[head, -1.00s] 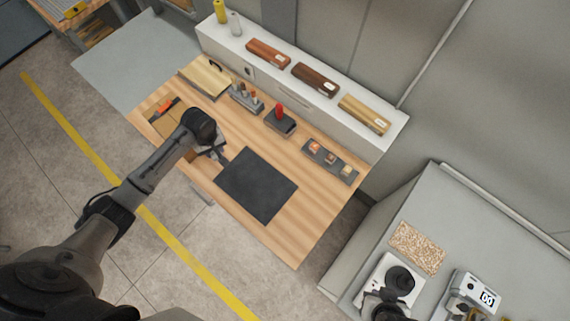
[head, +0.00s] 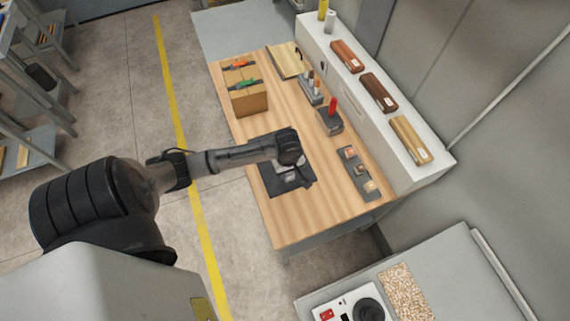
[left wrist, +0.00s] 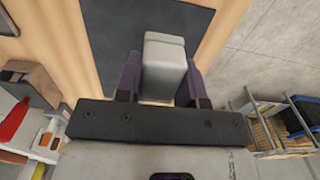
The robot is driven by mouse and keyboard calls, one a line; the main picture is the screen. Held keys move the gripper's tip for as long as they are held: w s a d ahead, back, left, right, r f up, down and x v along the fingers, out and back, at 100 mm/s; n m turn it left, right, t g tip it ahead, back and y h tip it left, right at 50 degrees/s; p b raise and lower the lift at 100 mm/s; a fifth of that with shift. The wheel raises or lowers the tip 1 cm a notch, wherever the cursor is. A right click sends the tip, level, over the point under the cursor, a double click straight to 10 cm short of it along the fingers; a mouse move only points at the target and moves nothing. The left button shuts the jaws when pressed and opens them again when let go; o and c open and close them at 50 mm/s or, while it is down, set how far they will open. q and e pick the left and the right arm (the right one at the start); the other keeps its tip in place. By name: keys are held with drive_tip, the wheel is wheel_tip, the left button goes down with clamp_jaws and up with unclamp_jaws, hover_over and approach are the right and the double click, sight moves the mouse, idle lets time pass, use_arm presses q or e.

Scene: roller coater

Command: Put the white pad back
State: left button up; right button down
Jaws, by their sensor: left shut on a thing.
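The white pad (left wrist: 164,55) is a pale grey-white block between the two dark purple fingers of my left gripper (left wrist: 161,75) in the left wrist view. The gripper is shut on it. In the head view my left gripper (head: 289,172) hangs over the dark mat (head: 272,187) on the wooden table. The pad is mostly hidden there by the wrist. I cannot tell whether the pad touches the mat. My right gripper is not in view.
A brown box (head: 249,99) with orange- and green-topped items stands at the table's left. A rack of small tools (head: 311,91), a dark block with a red item (head: 329,119) and a dark tray (head: 357,172) line the back. A white shelf (head: 395,180) stands behind.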

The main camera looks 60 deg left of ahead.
use_arm(q)
drive_tip(key=a+f, duration=0.1)
drive_tip(key=a, duration=0.1)
drive_tip(key=w+a+f, duration=0.1)
drive_tip(key=a+f, duration=0.1)
drive_tip(key=a, duration=0.1)
drive_tip(key=w+a+f, duration=0.1)
drive_tip(key=a+f, duration=0.1)
drive_tip(key=a, duration=0.1)
drive_tip(key=shift+w+a, duration=0.1)
drive_tip(key=shift+a, duration=0.05)
drive_tip(key=shift+f, duration=2)
drive_tip(key=shift+f, duration=0.15)
drive_tip(key=o, duration=1)
drive_tip(key=shift+c, duration=0.2)
